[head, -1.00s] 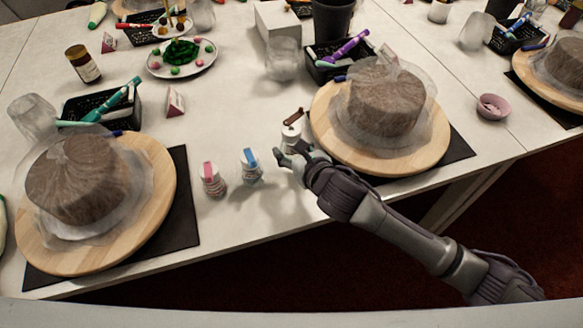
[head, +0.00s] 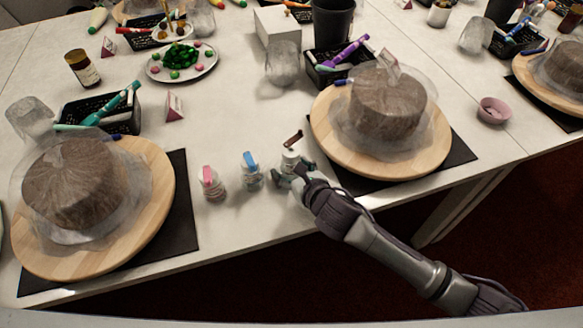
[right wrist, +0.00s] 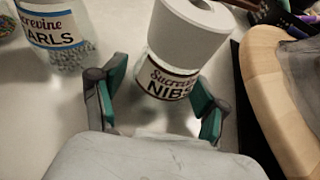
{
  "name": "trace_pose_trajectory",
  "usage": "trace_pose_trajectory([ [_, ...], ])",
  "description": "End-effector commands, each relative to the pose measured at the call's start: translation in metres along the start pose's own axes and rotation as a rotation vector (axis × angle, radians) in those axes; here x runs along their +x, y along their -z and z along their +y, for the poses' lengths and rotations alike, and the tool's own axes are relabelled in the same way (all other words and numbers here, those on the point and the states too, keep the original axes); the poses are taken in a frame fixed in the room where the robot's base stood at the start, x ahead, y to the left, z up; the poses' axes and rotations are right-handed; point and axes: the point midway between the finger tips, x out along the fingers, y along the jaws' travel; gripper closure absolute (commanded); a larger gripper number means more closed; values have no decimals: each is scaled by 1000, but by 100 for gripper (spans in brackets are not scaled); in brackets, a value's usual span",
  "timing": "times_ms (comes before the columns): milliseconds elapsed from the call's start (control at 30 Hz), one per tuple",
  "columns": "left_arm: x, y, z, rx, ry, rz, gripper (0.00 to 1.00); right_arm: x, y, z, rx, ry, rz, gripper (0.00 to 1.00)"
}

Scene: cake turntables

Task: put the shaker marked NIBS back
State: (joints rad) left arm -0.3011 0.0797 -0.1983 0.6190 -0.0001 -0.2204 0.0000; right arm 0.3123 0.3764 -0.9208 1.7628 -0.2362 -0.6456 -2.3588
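The NIBS shaker (head: 290,160) has a white cap, a brown flap and a dark-edged label. It stands upright on the white table, right of the blue-topped shaker (head: 251,172) and left of the right cake board. In the right wrist view the NIBS shaker (right wrist: 170,80) is between the green-padded fingers of my right gripper (right wrist: 158,98). The fingers are spread, with a gap beside the glass. In the head view my right gripper (head: 291,179) is at the shaker's near side and partly hides its base. My left gripper is not in view.
Covered cakes on wooden boards (head: 425,158) (head: 150,225) flank the shakers. Free table lies behind the shakers.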

Motion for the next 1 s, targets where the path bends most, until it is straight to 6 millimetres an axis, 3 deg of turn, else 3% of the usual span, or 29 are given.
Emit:
trace_pose_trajectory([
  [433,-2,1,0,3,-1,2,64,-8,-3,0,-1,0,0,20],
  [800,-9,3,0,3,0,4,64,-83,-2,0,-1,-1,1,20],
  [1000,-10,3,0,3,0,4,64,-112,-2,0,-1,0,1,20],
])
